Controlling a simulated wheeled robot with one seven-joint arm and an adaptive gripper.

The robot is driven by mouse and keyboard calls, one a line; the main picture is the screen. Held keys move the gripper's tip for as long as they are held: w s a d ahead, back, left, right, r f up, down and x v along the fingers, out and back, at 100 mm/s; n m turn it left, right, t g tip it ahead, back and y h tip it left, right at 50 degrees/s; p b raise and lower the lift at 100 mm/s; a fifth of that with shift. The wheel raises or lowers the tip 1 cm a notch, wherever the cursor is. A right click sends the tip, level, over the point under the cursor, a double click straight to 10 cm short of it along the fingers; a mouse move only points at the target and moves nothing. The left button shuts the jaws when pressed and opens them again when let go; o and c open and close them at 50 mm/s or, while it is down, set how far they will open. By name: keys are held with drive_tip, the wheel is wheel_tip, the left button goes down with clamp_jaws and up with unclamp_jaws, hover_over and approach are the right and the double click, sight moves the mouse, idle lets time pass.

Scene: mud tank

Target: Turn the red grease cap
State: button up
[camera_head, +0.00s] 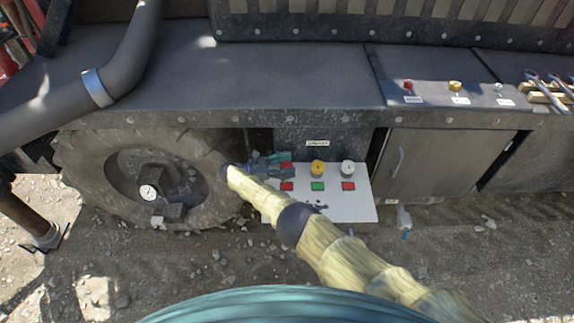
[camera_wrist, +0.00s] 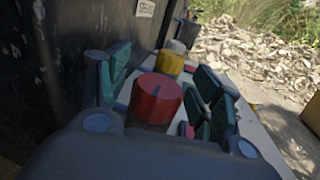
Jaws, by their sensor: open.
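The red grease cap (camera_wrist: 156,98) is a round red knob on the white panel (camera_head: 352,196). In the wrist view it sits between the two green-padded fingers of my gripper (camera_wrist: 160,100), with visible space beside it. My gripper (camera_head: 268,163) is open and reaches over the left end of the panel. In the head view the gripper hides most of the red cap; only a bit of red (camera_head: 286,165) shows. A yellow cap (camera_head: 318,167) and a white cap (camera_head: 347,168) stand to its right; in the wrist view the yellow one (camera_wrist: 170,62) stands just behind it.
Red, green (camera_head: 318,186) and red squares lie in front of the caps. A large tyre (camera_head: 150,175) stands close on the left. A cabinet door (camera_head: 420,165) is on the right. A dark ledge (camera_head: 270,85) overhangs the panel. Gravel ground lies in front.

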drive_tip(key=shift+f+t, duration=0.1)
drive_tip(key=shift+t, duration=0.2)
drive_tip(key=shift+n+t+y+b, duration=0.4)
drive_tip(key=shift+n+t+y, duration=0.4)
drive_tip(key=shift+n+t, duration=1.05)
drive_tip(key=t+y+b, duration=0.1)
drive_tip(key=n+t+b, duration=0.1)
drive_tip(key=t+b, duration=0.1)
drive_tip(key=shift+f+n+y, duration=0.15)
drive_tip(key=shift+n+y, duration=0.1)
drive_tip(key=shift+y, duration=0.15)
drive_tip(key=n+t+y+b, duration=0.2)
drive_tip(key=t+b, duration=0.1)
drive_tip(key=b, duration=0.7)
drive_tip(key=shift+n+y, duration=0.4)
drive_tip(key=n+t+y+b, duration=0.1)
drive_tip(key=t+y+b, duration=0.1)
drive_tip(key=b, duration=0.5)
drive_tip(key=shift+n+b, duration=0.3)
drive_tip(key=shift+n, duration=0.1)
drive_tip(key=n+t+y+b, duration=0.1)
drive_tip(key=y+b, duration=0.1)
drive_tip(key=b, duration=0.2)
